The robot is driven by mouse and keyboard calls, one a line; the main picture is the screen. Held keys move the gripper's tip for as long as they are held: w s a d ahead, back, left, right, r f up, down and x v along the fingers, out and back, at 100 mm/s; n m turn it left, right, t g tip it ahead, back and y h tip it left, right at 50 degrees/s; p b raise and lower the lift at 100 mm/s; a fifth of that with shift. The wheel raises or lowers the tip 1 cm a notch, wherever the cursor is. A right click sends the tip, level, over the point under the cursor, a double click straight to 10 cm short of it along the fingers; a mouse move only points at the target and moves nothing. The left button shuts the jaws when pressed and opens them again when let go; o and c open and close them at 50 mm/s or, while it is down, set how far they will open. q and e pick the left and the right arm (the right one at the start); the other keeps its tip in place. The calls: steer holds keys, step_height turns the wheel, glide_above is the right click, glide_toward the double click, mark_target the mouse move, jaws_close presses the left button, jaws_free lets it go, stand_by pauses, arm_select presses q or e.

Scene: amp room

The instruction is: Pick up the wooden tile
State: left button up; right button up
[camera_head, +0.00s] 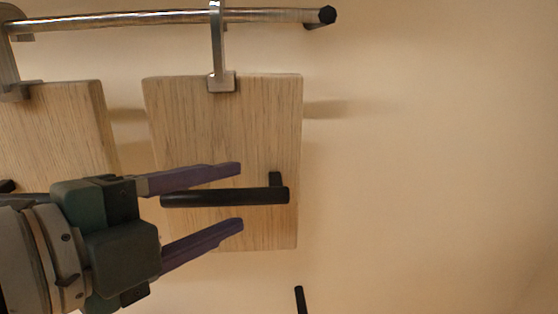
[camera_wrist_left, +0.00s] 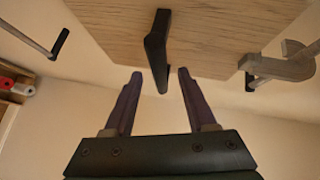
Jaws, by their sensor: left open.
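A wooden tile (camera_head: 222,120) with a black bar handle (camera_head: 225,197) hangs by a metal hook (camera_head: 217,50) from a rail. In the left wrist view the tile (camera_wrist_left: 205,30) and its handle (camera_wrist_left: 156,50) also show. My left gripper (camera_head: 241,197) is open, its two purple fingers on either side of the handle in the head view. In the left wrist view the gripper (camera_wrist_left: 160,75) has the handle's end between its fingertips. I cannot tell whether a finger touches the handle. My right gripper is not in view.
A second wooden tile (camera_head: 58,125) hangs to the left, partly hidden by my left arm. The metal rail (camera_head: 120,20) runs along the top and ends in a black cap. A black rod (camera_head: 300,300) shows at the bottom. The wall at right is bare.

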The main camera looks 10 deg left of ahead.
arm_select(q)
steer(key=shift+x, duration=1)
steer(key=shift+c, duration=0.2)
jaws_close()
stand_by(0.4)
steer(key=shift+r, duration=0.1)
